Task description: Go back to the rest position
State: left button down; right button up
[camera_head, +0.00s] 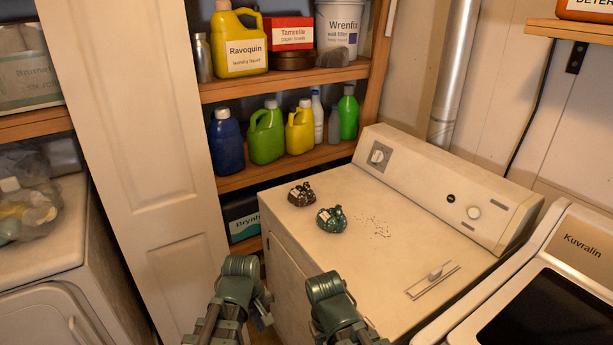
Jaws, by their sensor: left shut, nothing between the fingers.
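My two dark green arms come up from the bottom edge, in front of the white top-loading washer (340,190). My left gripper (262,312) is low at the bottom, by the washer's front left side. It is shut and empty, and partly hidden by its own arm. Of my right arm only the links show, by the washer's front edge; its gripper is not in view. Both arms are apart from the things on the washer.
A brown lump (301,194) and a teal lump (331,219), both labelled, lie on the washer lid near dark specks (379,228). Shelves (285,167) with bottles stand behind. A white door panel (130,130) is at left, a Kuvralin machine (545,285) at right.

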pick_arm(q)
jog(key=s+a+m+y, duration=0.1)
jog(key=a+m, duration=0.4)
jog(key=m, duration=0.3)
jog(key=s+d+m+g+y, duration=0.1)
jog(key=s+d+m, duration=0.3)
jog(key=d, duration=0.6)
jog(key=shift+s+d, duration=0.3)
jog(key=shift+s, duration=0.85)
